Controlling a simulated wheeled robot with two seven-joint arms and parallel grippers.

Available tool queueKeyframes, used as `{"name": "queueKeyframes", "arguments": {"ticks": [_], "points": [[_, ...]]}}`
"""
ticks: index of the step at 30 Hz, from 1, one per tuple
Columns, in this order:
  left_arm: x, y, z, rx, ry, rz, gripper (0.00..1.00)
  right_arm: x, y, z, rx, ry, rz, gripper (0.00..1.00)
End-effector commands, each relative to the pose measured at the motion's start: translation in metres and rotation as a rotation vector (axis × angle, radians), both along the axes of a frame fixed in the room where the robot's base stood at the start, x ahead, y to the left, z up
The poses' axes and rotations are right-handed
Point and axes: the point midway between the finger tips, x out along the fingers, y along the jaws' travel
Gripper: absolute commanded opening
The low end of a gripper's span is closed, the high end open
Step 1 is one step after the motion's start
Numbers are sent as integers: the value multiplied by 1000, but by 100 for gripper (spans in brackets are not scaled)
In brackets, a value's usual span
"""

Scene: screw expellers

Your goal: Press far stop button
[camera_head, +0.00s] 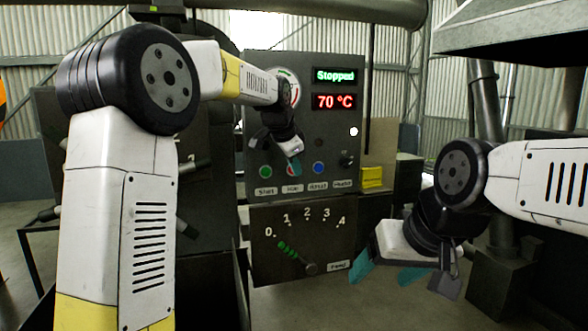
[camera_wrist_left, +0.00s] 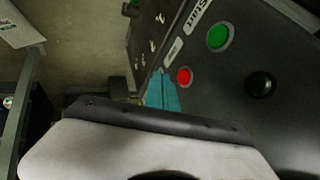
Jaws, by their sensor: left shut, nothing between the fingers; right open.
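The red stop button (camera_wrist_left: 184,76) shows in the left wrist view beside the green start button (camera_wrist_left: 219,37). In the head view, the stop button (camera_head: 291,171) is mostly hidden behind my left gripper (camera_head: 295,168), between the green (camera_head: 265,172) and blue (camera_head: 318,168) buttons. My left gripper is shut and empty, and its teal fingertips (camera_wrist_left: 158,75) are right beside the red button in the wrist view; I cannot tell whether they touch it. My right gripper (camera_head: 386,272) is open and empty at lower right.
A yellow box (camera_head: 372,177) stands right of the panel. A metal hood (camera_head: 510,30) hangs at upper right.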

Motion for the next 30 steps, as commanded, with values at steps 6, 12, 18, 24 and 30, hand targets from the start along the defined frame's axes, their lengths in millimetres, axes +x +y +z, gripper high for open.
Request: {"name": "queueKeyframes", "arguments": {"ticks": [6, 12, 18, 24, 30], "points": [[-22, 9, 33, -2, -6, 0, 0, 0, 0, 0, 0, 1, 0, 72], [-41, 15, 60, -2, -5, -1, 0, 0, 0, 0, 0, 1, 0, 72], [-50, 18, 72, -2, -2, -2, 0, 0, 0, 0, 0, 1, 0, 72], [-52, 19, 74, -1, -1, -2, 0, 0, 0, 0, 0, 1, 0, 72], [-52, 19, 73, -1, -1, -2, 0, 0, 0, 0, 0, 1, 0, 72]]}}
